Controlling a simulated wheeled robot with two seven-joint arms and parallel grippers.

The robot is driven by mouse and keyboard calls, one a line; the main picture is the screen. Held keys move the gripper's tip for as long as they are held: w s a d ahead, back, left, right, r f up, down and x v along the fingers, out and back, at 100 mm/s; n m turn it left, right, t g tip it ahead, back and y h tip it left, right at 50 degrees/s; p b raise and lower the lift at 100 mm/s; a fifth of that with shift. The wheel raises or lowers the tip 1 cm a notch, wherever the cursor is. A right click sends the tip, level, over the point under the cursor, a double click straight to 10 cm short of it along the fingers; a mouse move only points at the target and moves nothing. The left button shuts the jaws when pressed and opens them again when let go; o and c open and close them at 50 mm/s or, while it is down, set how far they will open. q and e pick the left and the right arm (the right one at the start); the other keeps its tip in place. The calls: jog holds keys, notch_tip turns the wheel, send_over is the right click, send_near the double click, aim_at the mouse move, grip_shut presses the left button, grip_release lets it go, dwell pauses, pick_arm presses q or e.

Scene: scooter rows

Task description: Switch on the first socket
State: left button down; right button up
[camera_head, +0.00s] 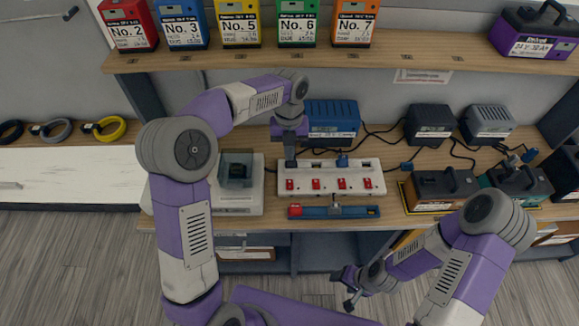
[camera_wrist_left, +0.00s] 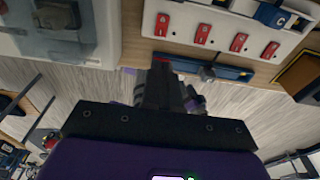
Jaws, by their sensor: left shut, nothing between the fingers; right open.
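A white power strip (camera_head: 330,190) lies on the workbench with a row of several red switches. The leftmost red switch (camera_head: 289,185) also shows in the left wrist view (camera_wrist_left: 162,24). I cannot tell which way its rocker is tipped. A blue plug (camera_head: 342,160) sits in a socket further right and is marked C in the wrist view (camera_wrist_left: 272,14). My left gripper (camera_head: 290,162) is shut and empty, pointing down at the strip's left end, just behind the leftmost switch; contact cannot be told. It hides the first socket. My right gripper (camera_head: 347,288) is open, low in front of the bench.
A blue bar (camera_head: 334,212) lies in front of the strip. A grey device (camera_head: 237,170) stands left of it. Chargers with cables (camera_head: 432,124) stand right and behind. A shelf (camera_head: 230,62) with numbered boxes runs above.

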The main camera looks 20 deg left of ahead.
aim_at(290, 187)
pick_arm(q)
jog(key=f+b, duration=0.1)
jog(key=f, duration=0.3)
jog(key=s+f+b, duration=0.1)
jog(key=f, duration=0.3)
jog(key=f+b, duration=0.1)
jog(key=f, duration=0.4)
jog(key=shift+s+d+f+b, duration=0.1)
jog(key=shift+s+d+b, duration=0.15)
jog(key=shift+b, duration=0.1)
